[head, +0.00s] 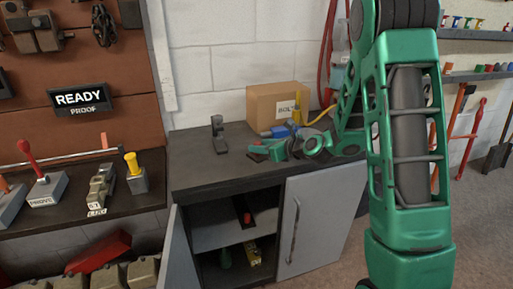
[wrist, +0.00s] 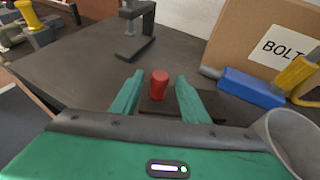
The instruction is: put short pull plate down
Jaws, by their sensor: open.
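A dark flat plate (wrist: 205,108) with an upright red knob (wrist: 158,86) appears to lie on the dark bench top, taken to be the short pull plate. My gripper (wrist: 159,95) is open, with one green finger on each side of the red knob and visible gaps between. Part of the plate is hidden behind the fingers and gripper body. In the head view, my gripper (head: 264,150) is low over the bench top (head: 195,165), and a bit of red shows at its fingers.
A cardboard box (head: 275,103) marked BOLT, a blue and yellow tool (wrist: 250,86) and a dark stand (head: 218,135) are nearby on the bench. Another dark plate with a red knob (head: 246,217) is inside the open cabinet below. The bench's left side is clear.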

